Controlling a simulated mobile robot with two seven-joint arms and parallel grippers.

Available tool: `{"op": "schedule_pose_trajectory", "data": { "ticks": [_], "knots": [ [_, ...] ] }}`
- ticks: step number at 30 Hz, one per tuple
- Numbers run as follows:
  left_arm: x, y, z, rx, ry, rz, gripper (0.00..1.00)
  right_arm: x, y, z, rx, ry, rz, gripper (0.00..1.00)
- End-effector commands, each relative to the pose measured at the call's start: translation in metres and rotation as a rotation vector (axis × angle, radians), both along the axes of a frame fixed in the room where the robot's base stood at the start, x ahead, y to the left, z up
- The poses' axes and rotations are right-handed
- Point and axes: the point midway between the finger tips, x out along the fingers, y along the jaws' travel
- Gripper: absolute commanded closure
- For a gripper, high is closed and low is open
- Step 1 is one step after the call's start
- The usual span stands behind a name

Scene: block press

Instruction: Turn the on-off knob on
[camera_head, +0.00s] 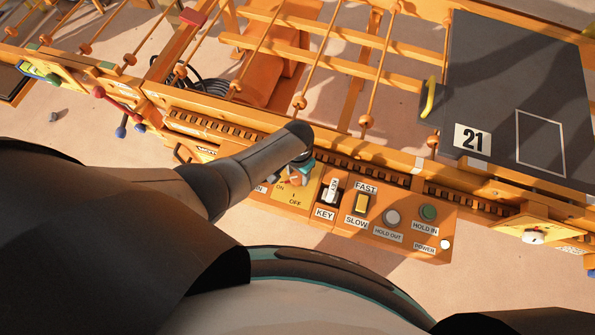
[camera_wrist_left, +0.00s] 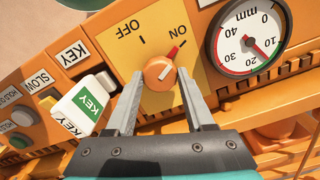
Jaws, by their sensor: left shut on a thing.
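The orange on-off knob (camera_wrist_left: 158,74) sits on a yellow plate (camera_wrist_left: 205,85) marked ON and OFF, seen in the left wrist view. Its red pointer aims up and right, toward the ON mark. My left gripper (camera_wrist_left: 160,78) has one finger on each side of the knob and is shut on it. In the head view, my left gripper (camera_head: 298,172) reaches down to the yellow plate (camera_head: 306,190) and hides most of the knob. My right gripper is not in view.
Right of the plate in the head view are a key switch (camera_head: 331,190), a FAST/SLOW switch (camera_head: 361,203), a grey button (camera_head: 391,217) and a green button (camera_head: 428,211). A round gauge (camera_wrist_left: 248,38) is beside the plate in the wrist view. A dark panel marked 21 (camera_head: 500,80) stands at right.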

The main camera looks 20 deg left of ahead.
Motion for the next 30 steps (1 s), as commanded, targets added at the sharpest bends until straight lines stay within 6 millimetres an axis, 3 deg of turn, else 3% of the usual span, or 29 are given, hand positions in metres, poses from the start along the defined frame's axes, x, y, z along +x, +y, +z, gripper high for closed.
{"op": "schedule_pose_trajectory", "data": {
  "ticks": [9, 24, 25, 30],
  "knots": [
    [-0.0020, 0.0001, -0.0011, 0.001, 0.004, -0.102, 1.00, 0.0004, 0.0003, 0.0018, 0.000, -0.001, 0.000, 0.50],
    [-0.0022, 0.0002, -0.0014, 0.001, 0.004, -0.118, 1.00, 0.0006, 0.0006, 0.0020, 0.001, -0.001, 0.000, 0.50],
    [-0.0022, 0.0002, -0.0014, 0.001, 0.004, -0.118, 0.43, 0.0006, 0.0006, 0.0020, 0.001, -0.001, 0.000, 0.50],
    [-0.0015, 0.0000, -0.0009, 0.001, 0.003, -0.117, 0.24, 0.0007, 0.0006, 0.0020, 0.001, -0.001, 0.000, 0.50]
  ]
}}
